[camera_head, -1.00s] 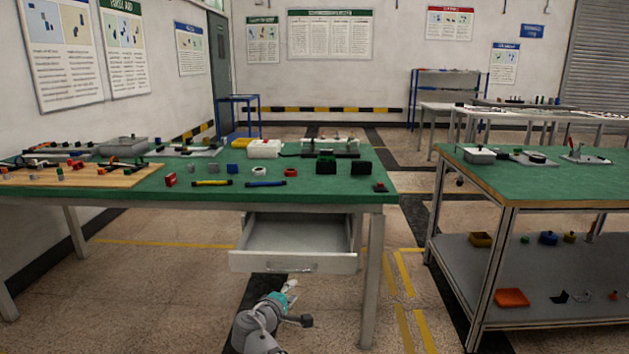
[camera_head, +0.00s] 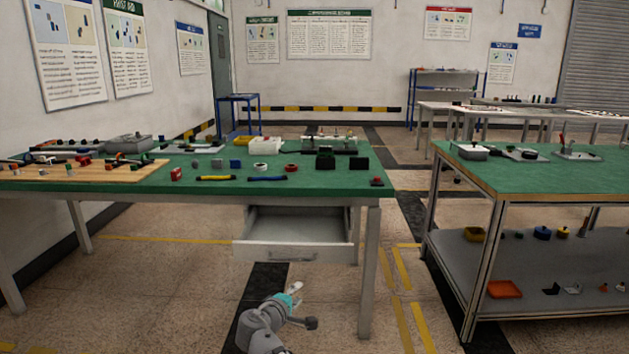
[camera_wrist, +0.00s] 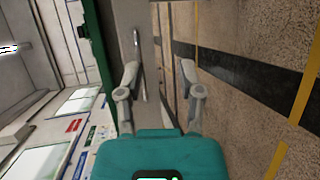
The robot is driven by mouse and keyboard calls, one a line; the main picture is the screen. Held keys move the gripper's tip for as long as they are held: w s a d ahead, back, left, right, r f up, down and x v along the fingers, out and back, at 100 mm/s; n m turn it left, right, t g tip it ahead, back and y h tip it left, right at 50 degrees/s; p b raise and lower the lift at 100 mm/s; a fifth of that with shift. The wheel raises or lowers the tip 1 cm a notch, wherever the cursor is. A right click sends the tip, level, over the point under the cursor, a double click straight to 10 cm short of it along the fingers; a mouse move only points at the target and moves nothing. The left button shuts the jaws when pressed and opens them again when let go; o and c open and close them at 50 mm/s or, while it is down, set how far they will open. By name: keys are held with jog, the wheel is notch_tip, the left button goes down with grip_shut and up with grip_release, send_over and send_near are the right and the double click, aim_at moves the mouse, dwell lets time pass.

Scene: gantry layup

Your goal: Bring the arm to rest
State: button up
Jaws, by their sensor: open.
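My arm reaches in from the bottom of the head view, with my gripper (camera_head: 296,289) in front of and below the open drawer (camera_head: 292,250). In the wrist view my gripper (camera_wrist: 160,74) has its two grey fingers spread apart, with nothing between them. The drawer's grey front (camera_wrist: 133,20) with its handle lies beyond the fingers, apart from them. The drawer sticks out from under the green-topped table (camera_head: 330,188); only part of its inside shows in the head view.
Tools and small parts lie on the green table, with a wooden board (camera_head: 100,178) at its left. A second green-topped bench (camera_head: 540,175) with a lower shelf (camera_head: 470,275) stands at the right. Speckled floor (camera_head: 150,280) is free around my arm and between the tables.

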jog(key=s+d+f+m+g+p, duration=0.1)
jog(key=s+d+f+m+g, duration=0.15)
jog(key=d, duration=0.45)
jog(key=s+d+f+m+g, duration=0.2)
jog(key=d+f+m+g, duration=0.2)
jog(key=d, duration=0.3)
jog(key=s+d+f+m+g+y+p, duration=0.1)
jog(key=s+d+f+m+g+y, duration=0.2)
jog(key=s+d+g, duration=0.15)
jog(key=s+d+f+m+g+y, duration=0.3)
jog(key=s+m+y, duration=0.1)
jog(key=s, duration=0.2)
notch_tip(320, 180, up, 38)
jog(key=p, duration=3.8)
jog(key=shift+s+r, duration=0.2)
